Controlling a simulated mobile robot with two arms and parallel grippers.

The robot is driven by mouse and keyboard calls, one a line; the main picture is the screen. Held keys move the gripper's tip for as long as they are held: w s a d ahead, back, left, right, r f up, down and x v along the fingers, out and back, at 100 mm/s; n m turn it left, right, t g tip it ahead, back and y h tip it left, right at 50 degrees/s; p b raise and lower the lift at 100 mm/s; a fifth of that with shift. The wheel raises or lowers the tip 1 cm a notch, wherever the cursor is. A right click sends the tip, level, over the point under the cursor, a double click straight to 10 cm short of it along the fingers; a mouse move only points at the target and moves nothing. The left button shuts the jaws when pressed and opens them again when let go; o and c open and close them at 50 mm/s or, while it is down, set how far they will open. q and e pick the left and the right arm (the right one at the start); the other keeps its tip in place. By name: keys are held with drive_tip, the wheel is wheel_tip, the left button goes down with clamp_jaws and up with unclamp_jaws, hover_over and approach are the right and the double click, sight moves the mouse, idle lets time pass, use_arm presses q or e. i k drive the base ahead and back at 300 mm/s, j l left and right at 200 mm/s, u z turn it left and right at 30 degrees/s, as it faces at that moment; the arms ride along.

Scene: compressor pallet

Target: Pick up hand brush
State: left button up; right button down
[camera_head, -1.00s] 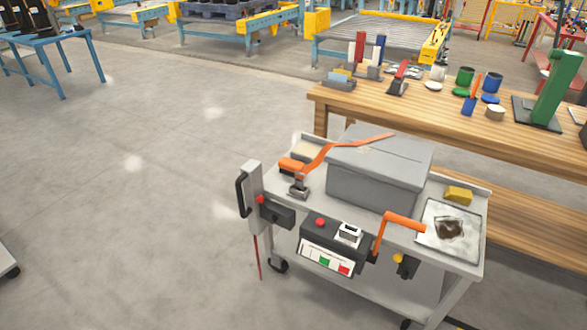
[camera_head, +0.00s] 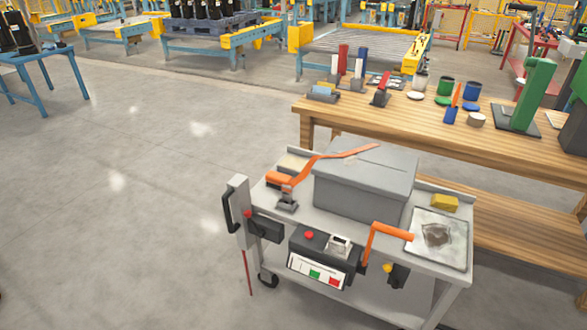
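I cannot clearly make out a hand brush in the head view. Small tools stand on the wooden workbench (camera_head: 400,125), among them a dark piece with a red upright part (camera_head: 382,90) and a blue holder with an orange tool (camera_head: 453,104). They are too small to tell whether one is a brush. A grey cart (camera_head: 435,268) in front carries a lidded grey box (camera_head: 362,190) with an orange strip across its top. Neither of my grippers is in view.
A yellow block (camera_head: 445,202) and a stained sheet (camera_head: 438,238) lie on the cart's right end. Cans (camera_head: 472,90) and a green stand (camera_head: 527,95) are on the bench. Open floor (camera_head: 120,190) lies left of the cart. Roller conveyors (camera_head: 365,42) stand behind.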

sight(275, 180)
drive_tip(key=i+l+z, duration=0.15)
drive_tip(key=i, duration=0.3)
drive_tip(key=i+l+z, duration=0.15)
drive_tip(key=i, duration=0.35)
